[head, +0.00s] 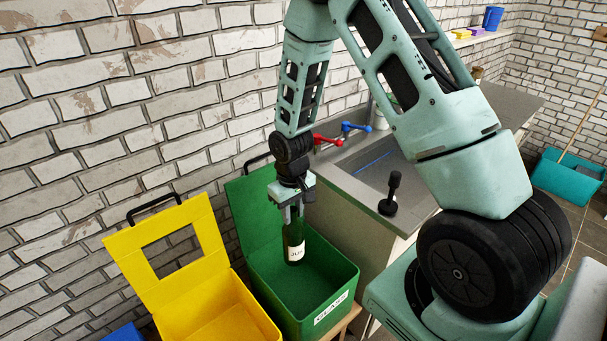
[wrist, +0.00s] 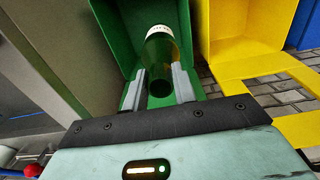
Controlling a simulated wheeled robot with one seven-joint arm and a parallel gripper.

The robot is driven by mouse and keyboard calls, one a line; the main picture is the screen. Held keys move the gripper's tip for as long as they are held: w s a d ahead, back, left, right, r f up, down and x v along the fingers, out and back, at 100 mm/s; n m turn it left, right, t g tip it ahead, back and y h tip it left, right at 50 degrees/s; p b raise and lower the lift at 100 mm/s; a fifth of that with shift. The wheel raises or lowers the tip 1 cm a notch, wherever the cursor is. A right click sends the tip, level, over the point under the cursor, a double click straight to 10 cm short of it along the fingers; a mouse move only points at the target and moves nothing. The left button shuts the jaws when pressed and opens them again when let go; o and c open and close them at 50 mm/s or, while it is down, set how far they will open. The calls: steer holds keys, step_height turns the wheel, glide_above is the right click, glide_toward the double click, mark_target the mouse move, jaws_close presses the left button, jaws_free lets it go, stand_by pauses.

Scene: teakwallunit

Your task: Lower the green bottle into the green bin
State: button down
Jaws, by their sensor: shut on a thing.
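The dark green bottle (head: 294,240) with a white label hangs upright from my gripper (head: 292,203) in the head view. In the wrist view my gripper (wrist: 160,85) has its two grey fingers on either side of the bottle (wrist: 160,55), shut on it. The green bin (head: 334,295) has its lid open against the brick wall and a white label on its front. The bottle is over the bin's opening; its lower part shows against the inside of the bin. I cannot tell how far it is below the rim. The bin (wrist: 113,35) also shows around the bottle in the wrist view.
An open yellow bin (head: 225,315) stands to the left of the green bin, with a blue one (head: 123,333) beyond it. Red and blue handles are near the wall.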

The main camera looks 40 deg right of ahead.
steer(key=w+d+r+p, duration=0.2)
steer(key=d+r, duration=0.2)
steer(key=r, duration=0.2)
step_height(320, 180, down, 10)
steer(key=b, duration=0.8)
steer(key=shift+s+r, duration=0.15)
steer(key=shift+r, duration=0.05)
